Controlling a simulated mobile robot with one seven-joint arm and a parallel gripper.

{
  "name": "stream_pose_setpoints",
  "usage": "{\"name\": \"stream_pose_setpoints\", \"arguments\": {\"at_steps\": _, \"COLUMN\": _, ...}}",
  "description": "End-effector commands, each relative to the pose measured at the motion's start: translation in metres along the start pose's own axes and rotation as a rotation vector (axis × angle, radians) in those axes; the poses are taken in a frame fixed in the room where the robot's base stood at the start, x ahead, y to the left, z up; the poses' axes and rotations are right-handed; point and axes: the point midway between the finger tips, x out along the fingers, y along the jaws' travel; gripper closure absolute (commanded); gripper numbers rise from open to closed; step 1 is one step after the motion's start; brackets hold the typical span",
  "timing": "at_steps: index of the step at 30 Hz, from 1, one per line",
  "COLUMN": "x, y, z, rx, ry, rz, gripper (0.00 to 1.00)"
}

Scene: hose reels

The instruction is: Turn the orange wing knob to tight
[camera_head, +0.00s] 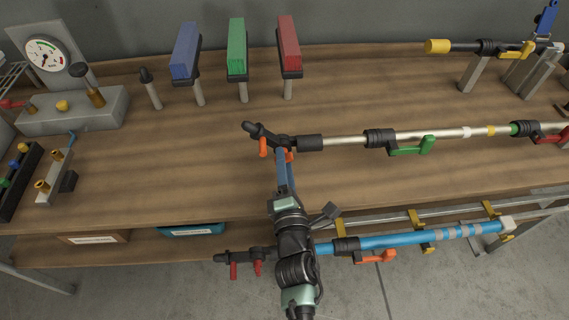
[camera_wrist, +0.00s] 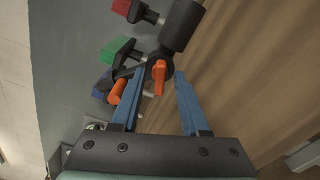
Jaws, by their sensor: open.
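The orange wing knob (camera_wrist: 158,79) sits on a round black hub of the lance's black head, and its wing points roughly along my fingers in the wrist view. In the head view the knob (camera_head: 289,156) shows partly, beside my fingertips. My gripper (camera_wrist: 158,76) is open, with one blue finger on each side of the knob and a gap to both. In the head view my gripper (camera_head: 284,153) reaches the head of the silver lance (camera_head: 345,139). A second orange part (camera_wrist: 117,91), like a grip, sits left of the knob; it also shows in the head view (camera_head: 263,146).
Blue (camera_head: 185,50), green (camera_head: 237,47) and red (camera_head: 289,44) blocks stand on posts behind the lance. A gauge box (camera_head: 75,111) is at left. The bench top (camera_head: 205,150) is clear left of the lance.

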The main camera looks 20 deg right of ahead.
Motion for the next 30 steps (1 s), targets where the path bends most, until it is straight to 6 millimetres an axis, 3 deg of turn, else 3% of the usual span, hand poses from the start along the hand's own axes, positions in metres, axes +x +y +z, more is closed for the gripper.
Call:
{"name": "stream_pose_setpoints", "arguments": {"at_steps": 4, "x": -0.0002, "y": 0.0000, "z": -0.0001, "rx": 0.000, "ry": 0.000, "rz": 0.000, "gripper": 0.57}}
{"name": "stream_pose_setpoints", "arguments": {"at_steps": 10, "x": -0.0004, "y": 0.0000, "z": -0.0001, "rx": 0.000, "ry": 0.000, "rz": 0.000, "gripper": 0.93}}
{"name": "stream_pose_setpoints", "arguments": {"at_steps": 12, "x": -0.0004, "y": 0.0001, "z": -0.0001, "rx": 0.001, "ry": 0.000, "rz": 0.000, "gripper": 1.00}}
{"name": "stream_pose_setpoints", "arguments": {"at_steps": 23, "x": -0.0005, "y": 0.0001, "z": -0.0004, "rx": 0.020, "ry": 0.001, "rz": 0.000, "gripper": 1.00}}
{"name": "stream_pose_setpoints", "arguments": {"at_steps": 30, "x": -0.0005, "y": 0.0003, "z": -0.0007, "rx": 0.127, "ry": 0.001, "rz": 0.000, "gripper": 1.00}}
